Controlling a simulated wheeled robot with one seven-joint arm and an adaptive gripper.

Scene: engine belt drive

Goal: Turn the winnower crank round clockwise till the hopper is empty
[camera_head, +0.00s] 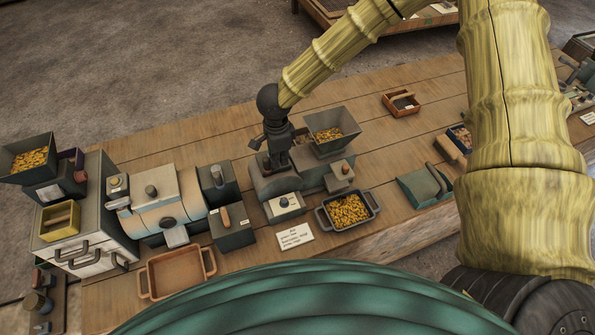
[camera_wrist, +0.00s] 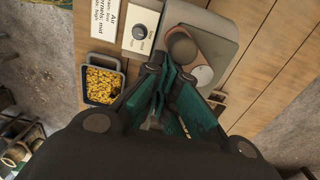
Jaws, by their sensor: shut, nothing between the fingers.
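My gripper (camera_head: 277,163) points down over the machine's left part. In the wrist view my gripper (camera_wrist: 163,76) is shut and empty beside a round brown knob (camera_wrist: 182,49) and a pale disc (camera_wrist: 203,76) on the rounded housing (camera_wrist: 222,46). I cannot tell which part is the crank, or whether the fingers touch it.
A dial box (camera_head: 283,206) and a label card (camera_head: 294,237) stand in front of the winnower.

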